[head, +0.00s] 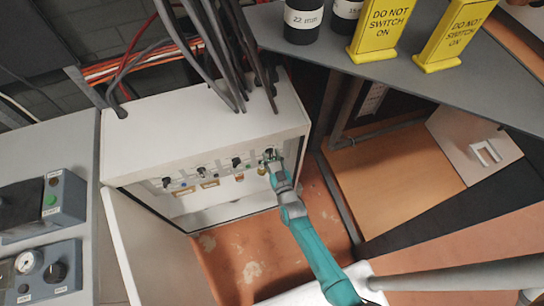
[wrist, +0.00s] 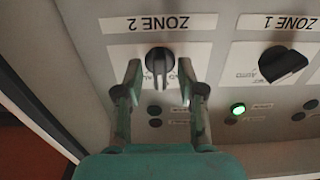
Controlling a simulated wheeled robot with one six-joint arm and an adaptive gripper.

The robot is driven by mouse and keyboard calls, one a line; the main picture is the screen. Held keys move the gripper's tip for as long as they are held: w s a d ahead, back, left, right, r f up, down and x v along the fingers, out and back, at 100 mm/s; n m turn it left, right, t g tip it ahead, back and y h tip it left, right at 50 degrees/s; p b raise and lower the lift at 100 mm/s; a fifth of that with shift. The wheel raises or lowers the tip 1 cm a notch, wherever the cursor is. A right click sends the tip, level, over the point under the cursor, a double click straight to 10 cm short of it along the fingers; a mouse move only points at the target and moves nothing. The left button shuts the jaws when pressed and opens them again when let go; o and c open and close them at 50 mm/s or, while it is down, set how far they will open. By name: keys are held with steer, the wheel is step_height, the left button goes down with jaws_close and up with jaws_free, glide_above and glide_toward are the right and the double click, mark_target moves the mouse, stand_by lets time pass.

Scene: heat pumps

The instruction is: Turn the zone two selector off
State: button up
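The zone two selector (wrist: 159,62) is a black rotary knob on a white plate under an upside-down "ZONE 2" label (wrist: 158,23) in the wrist view. Its grip bar stands about upright in that picture. My gripper (wrist: 160,84) is open, with one finger on each side of the knob. A gap shows between the knob and each finger. The fingers partly cover the position markings, so the full wording is hidden. In the head view my gripper (head: 271,161) is at the right end of the knob row, and it largely hides the selector.
The zone 1 selector (wrist: 283,64) sits to the right in the wrist view, with a lit green lamp (wrist: 238,109) below it. Small dark lamps sit below zone 2. In the head view, the open white cabinet (head: 205,120) has cables on top and yellow "DO NOT SWITCH ON" signs (head: 380,28) nearby.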

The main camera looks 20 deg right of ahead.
steer(key=s, duration=1.2)
steer(key=shift+a, duration=0.2)
